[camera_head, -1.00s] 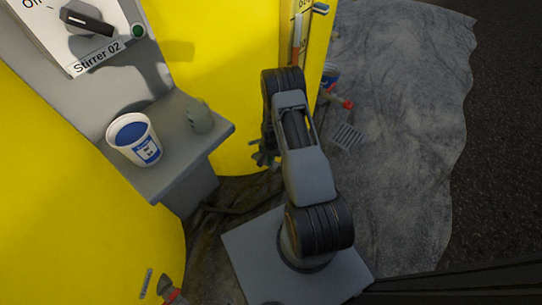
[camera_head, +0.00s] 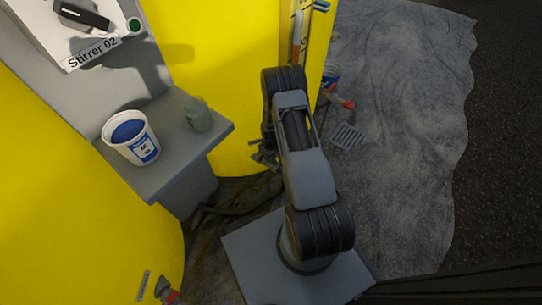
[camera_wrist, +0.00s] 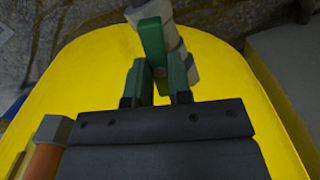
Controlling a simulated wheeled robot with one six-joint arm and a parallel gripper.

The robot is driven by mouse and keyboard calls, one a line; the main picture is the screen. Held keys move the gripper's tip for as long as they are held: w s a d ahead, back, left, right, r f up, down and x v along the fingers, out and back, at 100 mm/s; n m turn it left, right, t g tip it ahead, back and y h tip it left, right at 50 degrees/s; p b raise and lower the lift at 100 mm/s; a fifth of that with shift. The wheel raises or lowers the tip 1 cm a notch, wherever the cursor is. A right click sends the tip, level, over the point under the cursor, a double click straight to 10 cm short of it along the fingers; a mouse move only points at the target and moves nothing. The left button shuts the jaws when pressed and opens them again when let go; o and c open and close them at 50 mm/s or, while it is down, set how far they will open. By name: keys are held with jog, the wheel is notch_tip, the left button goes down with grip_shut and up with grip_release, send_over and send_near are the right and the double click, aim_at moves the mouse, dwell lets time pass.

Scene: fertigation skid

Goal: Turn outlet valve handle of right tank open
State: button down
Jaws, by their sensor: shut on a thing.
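In the wrist view my gripper (camera_wrist: 159,84) is shut on a green handle (camera_wrist: 152,42), which stands between its two green fingers. A grey cylindrical valve body (camera_wrist: 176,45) is just beyond and beside the handle, in front of the yellow tank (camera_wrist: 95,65). In the head view my gripper (camera_head: 262,157) is small and partly hidden behind my arm, low against the yellow tank (camera_head: 215,70). The handle's full shape and its exact angle on the pipe cannot be told.
A grey shelf (camera_head: 165,180) with a white-and-blue cup (camera_head: 131,138) and a grey-green container (camera_head: 198,114) sits left of my arm. The Stirrer 02 panel (camera_head: 92,52) is above. A red-ended valve (camera_head: 340,100) and a floor grate (camera_head: 348,136) are right.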

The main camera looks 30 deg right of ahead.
jog(key=shift+n, duration=1.5)
jog(key=c, duration=1)
grip_release()
jog(key=shift+c, duration=0.2)
notch_tip(320, 180, up, 14)
jog(key=p, duration=0.4)
jog(key=shift+p, duration=0.35)
